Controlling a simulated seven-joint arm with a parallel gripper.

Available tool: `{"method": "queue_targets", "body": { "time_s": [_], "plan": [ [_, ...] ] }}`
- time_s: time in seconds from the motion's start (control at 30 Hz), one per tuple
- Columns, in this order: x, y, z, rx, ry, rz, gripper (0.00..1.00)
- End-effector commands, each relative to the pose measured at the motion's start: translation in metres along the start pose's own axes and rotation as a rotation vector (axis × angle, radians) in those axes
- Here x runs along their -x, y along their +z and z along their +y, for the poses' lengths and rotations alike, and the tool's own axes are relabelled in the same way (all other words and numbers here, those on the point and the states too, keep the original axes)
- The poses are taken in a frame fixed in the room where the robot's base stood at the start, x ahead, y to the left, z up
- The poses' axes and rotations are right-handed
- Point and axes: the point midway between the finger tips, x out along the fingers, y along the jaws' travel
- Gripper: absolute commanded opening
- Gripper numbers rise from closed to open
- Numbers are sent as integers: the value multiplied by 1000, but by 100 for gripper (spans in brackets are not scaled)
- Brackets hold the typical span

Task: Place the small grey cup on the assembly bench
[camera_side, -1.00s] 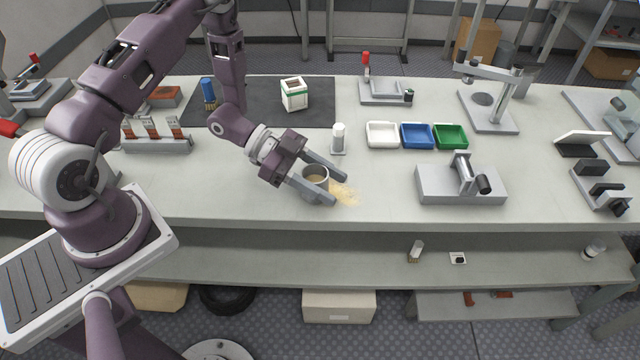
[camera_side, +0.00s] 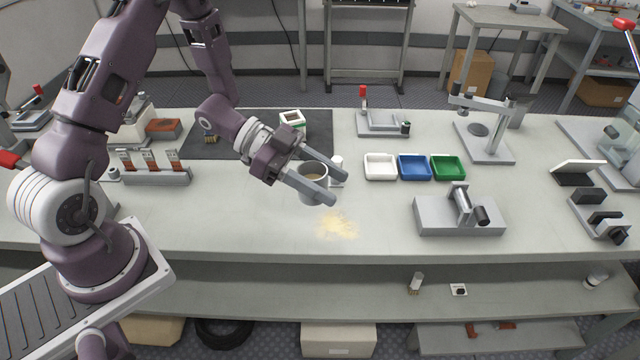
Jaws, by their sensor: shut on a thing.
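The small grey cup (camera_side: 312,174) is between the two fingers of my gripper (camera_side: 333,186), and the gripper is shut on it. The cup's lower part is partly hidden by the near finger.
A white cylinder (camera_side: 338,163) stands just behind the fingers. White (camera_side: 380,167), blue (camera_side: 414,167) and green (camera_side: 447,167) trays sit to the right. A grey fixture (camera_side: 460,214) stands farther right. The front left of the bench is clear.

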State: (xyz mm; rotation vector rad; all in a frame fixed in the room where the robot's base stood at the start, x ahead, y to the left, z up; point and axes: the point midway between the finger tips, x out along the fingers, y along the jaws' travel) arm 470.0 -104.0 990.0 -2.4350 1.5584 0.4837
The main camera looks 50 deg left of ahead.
Motion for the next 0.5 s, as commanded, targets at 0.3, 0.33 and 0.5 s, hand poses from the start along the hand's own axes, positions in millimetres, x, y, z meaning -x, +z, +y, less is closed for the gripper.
{"method": "queue_targets", "body": {
  "time_s": [0.3,0.33,0.5],
  "plan": [
    [19,-3,-50,84,-216,13,2],
    [22,-2,-57,96,-248,14,2],
    [50,7,-104,180,-458,21,2]
  ]
}}
